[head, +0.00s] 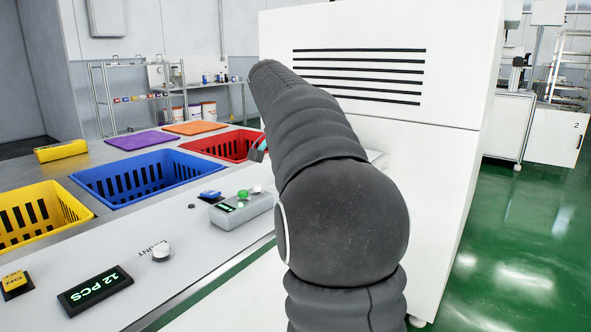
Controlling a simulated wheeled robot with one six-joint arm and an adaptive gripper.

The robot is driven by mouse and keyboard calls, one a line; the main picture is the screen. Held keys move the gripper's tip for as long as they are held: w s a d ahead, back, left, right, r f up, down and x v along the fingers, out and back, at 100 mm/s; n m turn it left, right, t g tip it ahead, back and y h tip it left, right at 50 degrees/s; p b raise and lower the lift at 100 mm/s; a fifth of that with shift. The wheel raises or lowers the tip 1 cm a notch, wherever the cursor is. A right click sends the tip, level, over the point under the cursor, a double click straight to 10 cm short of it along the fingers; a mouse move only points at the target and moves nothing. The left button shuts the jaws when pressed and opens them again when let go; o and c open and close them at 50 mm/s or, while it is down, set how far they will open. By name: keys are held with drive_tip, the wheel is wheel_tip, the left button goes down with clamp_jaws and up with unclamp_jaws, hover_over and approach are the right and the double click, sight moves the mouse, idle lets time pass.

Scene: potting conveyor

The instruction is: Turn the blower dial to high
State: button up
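No dial that I can read as the blower dial shows. A white round knob (161,252) stands on the pale panel beside upside-down lettering that looks like "COUNT". A small grey control box (241,209) farther along the panel carries a green button (242,194), a small lit display and a white knob-like part (255,190). I cannot tell what that part sets. My dark ribbed arm fills the middle of the view and hides what lies behind it. I cannot make out my gripper. A small dark and teal piece (258,151) shows at the arm's left edge, unclear.
Yellow (84,205), blue (183,163) and red (203,146) baskets sit left of the panel. A "12 PCS" display (95,290) and yellow switch (15,284) are near. A tall white cabinet (440,160) stands behind my arm. Green floor is clear at right.

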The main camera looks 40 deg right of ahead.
idle(0.4)
drive_tip(key=o, duration=1.1)
drive_tip(key=shift+o, duration=0.2)
drive_tip(key=v, duration=1.2)
